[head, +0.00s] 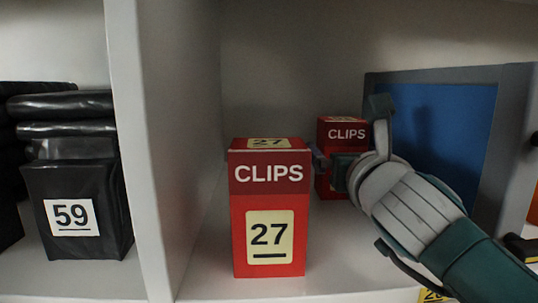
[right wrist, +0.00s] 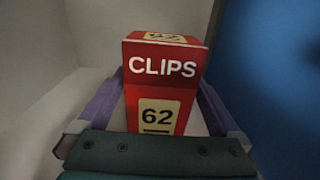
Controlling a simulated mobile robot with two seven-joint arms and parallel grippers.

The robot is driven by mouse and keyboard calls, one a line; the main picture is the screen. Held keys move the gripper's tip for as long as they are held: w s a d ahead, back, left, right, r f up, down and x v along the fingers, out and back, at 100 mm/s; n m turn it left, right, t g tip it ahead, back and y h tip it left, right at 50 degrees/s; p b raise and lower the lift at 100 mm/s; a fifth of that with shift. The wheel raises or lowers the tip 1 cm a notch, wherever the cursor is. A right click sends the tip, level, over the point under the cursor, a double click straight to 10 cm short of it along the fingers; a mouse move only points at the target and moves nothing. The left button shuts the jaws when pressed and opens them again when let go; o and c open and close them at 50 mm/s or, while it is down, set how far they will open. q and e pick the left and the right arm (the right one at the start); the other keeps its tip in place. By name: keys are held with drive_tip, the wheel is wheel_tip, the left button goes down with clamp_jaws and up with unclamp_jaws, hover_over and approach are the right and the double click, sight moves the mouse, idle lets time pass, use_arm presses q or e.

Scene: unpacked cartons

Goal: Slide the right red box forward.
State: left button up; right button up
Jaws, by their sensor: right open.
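The right red box (head: 343,130), lettered CLIPS, stands upright at the back of the shelf compartment, partly hidden by my right gripper (head: 346,158) in the head view. In the right wrist view, this red box (right wrist: 163,84) carries the number 62 and stands between the two fingers of my right gripper (right wrist: 160,95). The fingers are open, one on each side of the box; I cannot tell whether they touch it. Another red CLIPS box (head: 268,205), numbered 27, stands upright nearer the front, to the left. My left gripper is not in view.
A blue panel with a grey frame (head: 440,130) stands at the right behind my right arm. A white divider (head: 145,150) separates the compartment from black bags (head: 75,185) labelled 59. The shelf floor between the divider and the 27 box is clear.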

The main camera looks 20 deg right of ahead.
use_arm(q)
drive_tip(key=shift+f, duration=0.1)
use_arm(e)
drive_tip(key=shift+w+d, duration=0.1)
drive_tip(key=shift+w, duration=0.1)
drive_tip(key=c, duration=1.4)
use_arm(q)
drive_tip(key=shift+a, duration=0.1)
use_arm(e)
drive_tip(key=shift+o, duration=0.2)
drive_tip(key=shift+s, duration=0.1)
